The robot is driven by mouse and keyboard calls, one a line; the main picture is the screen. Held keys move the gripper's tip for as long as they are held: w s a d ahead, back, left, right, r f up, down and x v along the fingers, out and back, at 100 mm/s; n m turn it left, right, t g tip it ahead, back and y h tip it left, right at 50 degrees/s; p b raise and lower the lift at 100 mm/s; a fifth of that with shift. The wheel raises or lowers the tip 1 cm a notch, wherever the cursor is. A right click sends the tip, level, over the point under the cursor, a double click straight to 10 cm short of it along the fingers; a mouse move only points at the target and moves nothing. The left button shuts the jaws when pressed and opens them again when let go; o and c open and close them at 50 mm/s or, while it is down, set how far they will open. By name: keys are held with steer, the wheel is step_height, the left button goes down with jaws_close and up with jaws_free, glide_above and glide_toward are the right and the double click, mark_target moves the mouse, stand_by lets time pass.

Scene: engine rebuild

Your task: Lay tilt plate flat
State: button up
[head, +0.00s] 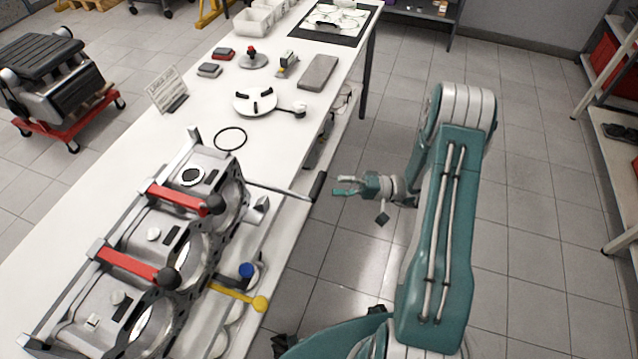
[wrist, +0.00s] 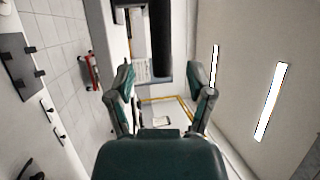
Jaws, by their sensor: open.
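A grey metal engine fixture (head: 150,236) stands on the near part of the white bench, its top face sloped. I cannot tell for sure which part is the tilt plate. A long lever reaches out from the fixture past the bench edge and ends in a black grip (head: 318,187). My gripper (head: 339,186) is just right of this grip, pointing at it, open and empty. In the wrist view the black grip (wrist: 161,38) appears beyond and between my two spread fingers (wrist: 163,78), with no contact visible.
Red clamp bars (head: 135,266) with black knobs cross the fixture. A round white plate (head: 255,103) and small parts lie farther back.

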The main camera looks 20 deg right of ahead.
mark_target(319, 185)
steer(key=x, duration=0.5)
steer(key=shift+a+r, duration=0.1)
steer(key=shift+a, duration=0.25)
jaws_close()
